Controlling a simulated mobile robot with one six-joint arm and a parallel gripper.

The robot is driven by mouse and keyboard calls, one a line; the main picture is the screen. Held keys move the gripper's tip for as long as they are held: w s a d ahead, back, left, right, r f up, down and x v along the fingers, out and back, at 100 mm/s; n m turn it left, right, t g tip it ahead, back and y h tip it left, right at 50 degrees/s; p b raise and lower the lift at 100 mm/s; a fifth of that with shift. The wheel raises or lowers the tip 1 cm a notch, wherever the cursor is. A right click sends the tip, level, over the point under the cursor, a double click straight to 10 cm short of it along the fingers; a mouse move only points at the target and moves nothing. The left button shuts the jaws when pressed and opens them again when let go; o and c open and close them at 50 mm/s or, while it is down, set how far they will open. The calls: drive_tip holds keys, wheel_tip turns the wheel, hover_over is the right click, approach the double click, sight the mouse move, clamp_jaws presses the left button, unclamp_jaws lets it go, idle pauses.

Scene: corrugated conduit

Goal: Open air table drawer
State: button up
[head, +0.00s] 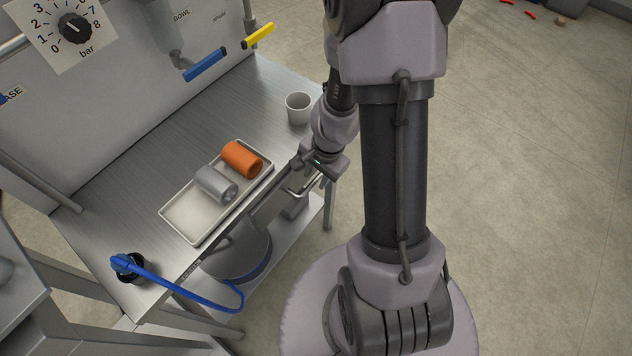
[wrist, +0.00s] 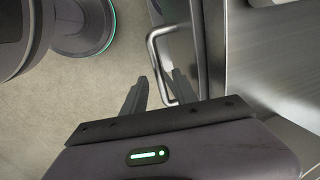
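The air table (head: 105,195) is a brushed-metal table at the left of the head view. A metal bar handle (wrist: 153,62) stands out from the drawer front (wrist: 213,45) in the wrist view, and the drawer looks shut. My gripper (wrist: 161,80) is at the table's front edge with its two dark fingers apart. The handle's bar runs between the fingers in the picture, nearer the right one. Contact and depth are unclear. In the head view my gripper is small and partly hidden by my wrist.
A pale tray (head: 185,215) on the table holds a grey corrugated piece (head: 215,184) and an orange one (head: 241,159). The floor right of the table is open.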

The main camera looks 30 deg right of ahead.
drive_tip(key=shift+f, duration=0.3)
clamp_jaws()
idle(1.3)
